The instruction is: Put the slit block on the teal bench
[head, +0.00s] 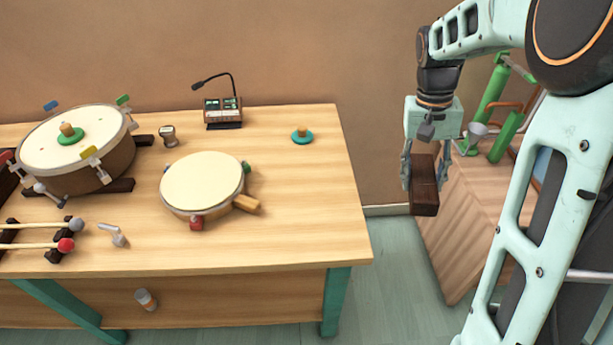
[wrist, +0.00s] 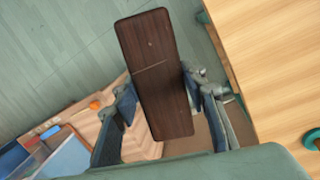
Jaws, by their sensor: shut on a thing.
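The slit block (head: 424,197) is a dark brown wooden bar. It is held between the fingers of my gripper (head: 424,168), in the air to the right of the teal bench (head: 300,225). In the wrist view the block (wrist: 158,65) shows a thin slit across it, with a finger on each side, and floor beneath part of it. The bench has a light wood top and teal legs. Its right edge is left of the block in the head view; its top also shows at the right of the wrist view (wrist: 270,60).
On the bench stand a large drum (head: 70,165), a frame drum (head: 203,183), mallets (head: 35,245), a microphone unit (head: 222,112) and a small teal disc with a knob (head: 302,137). The front right of the top is clear. A wooden cabinet (head: 452,235) stands right, across a floor gap.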

